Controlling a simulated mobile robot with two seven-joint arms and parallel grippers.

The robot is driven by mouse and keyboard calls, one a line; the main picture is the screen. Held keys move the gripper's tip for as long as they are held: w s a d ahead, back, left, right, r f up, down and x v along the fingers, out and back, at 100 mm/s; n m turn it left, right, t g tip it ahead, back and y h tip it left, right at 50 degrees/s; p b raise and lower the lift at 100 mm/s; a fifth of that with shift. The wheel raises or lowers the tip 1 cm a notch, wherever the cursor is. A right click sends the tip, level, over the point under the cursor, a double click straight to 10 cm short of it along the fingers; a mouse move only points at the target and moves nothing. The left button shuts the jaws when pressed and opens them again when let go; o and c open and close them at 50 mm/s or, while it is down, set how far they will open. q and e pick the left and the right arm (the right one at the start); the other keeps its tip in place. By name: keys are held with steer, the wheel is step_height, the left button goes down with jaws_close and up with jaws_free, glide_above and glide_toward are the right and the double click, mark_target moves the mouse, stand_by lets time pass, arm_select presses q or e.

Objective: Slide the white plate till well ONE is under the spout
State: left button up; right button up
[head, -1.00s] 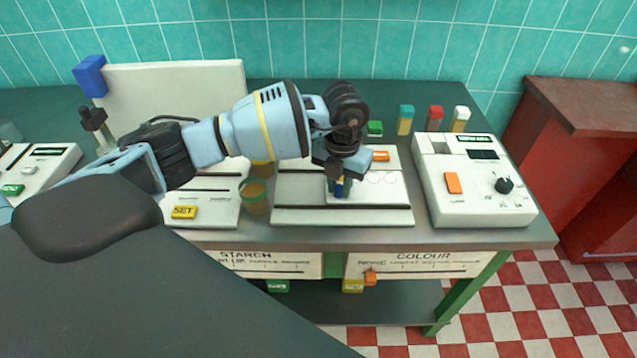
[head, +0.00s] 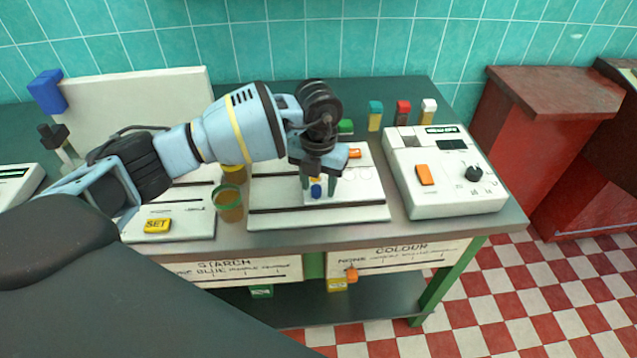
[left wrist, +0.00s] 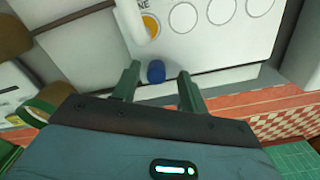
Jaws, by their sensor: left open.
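The white plate (head: 350,186) lies on a pale board (head: 270,205) with dark slots. Its round wells show in the left wrist view, the first one (left wrist: 151,27) yellow-orange beside partly hidden lettering ending in "NE", the others white (left wrist: 183,17). A white rounded spout (left wrist: 131,20) overlaps the left side of the yellow well in that view. A blue knob (left wrist: 156,71) stands at the plate's near edge. My left gripper (head: 318,186) is open, its two fingers on either side of the knob with gaps showing. My right gripper is out of view.
A white device (head: 440,195) with an orange switch and black dial stands to the right. A brown cup (head: 230,205) stands left of the board. Green, teal, red and white-topped containers stand behind. The bench's front edge (head: 460,235) is close.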

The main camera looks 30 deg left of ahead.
arm_select(q)
step_height(320, 180, up, 7)
steer(key=shift+r, duration=0.15)
steer(key=shift+d, duration=0.1)
stand_by(0.5)
